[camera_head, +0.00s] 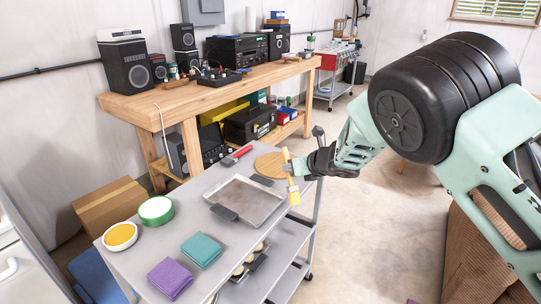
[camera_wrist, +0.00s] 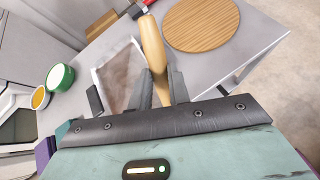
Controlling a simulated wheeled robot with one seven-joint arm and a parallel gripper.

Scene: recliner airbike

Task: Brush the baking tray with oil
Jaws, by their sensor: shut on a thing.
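The baking tray (camera_head: 247,201) is a shallow grey metal tray lying on the top of a grey cart; it also shows in the wrist view (camera_wrist: 118,72). My gripper (camera_head: 295,172) is shut on the wooden handle of a brush (camera_head: 293,190), at the tray's right edge in the head view. The brush's pale yellow end points down. In the wrist view my gripper (camera_wrist: 160,92) clasps the handle (camera_wrist: 153,48), and the bristles are hidden. A white bowl of yellow-orange oil (camera_head: 121,235) stands at the cart's left end; it also shows in the wrist view (camera_wrist: 40,98).
A round wooden board (camera_head: 271,165) lies behind the tray. A green-rimmed bowl (camera_head: 156,209), a teal cloth (camera_head: 201,249) and a purple cloth (camera_head: 170,278) share the cart top. A wooden bench (camera_head: 180,99) with audio equipment stands behind.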

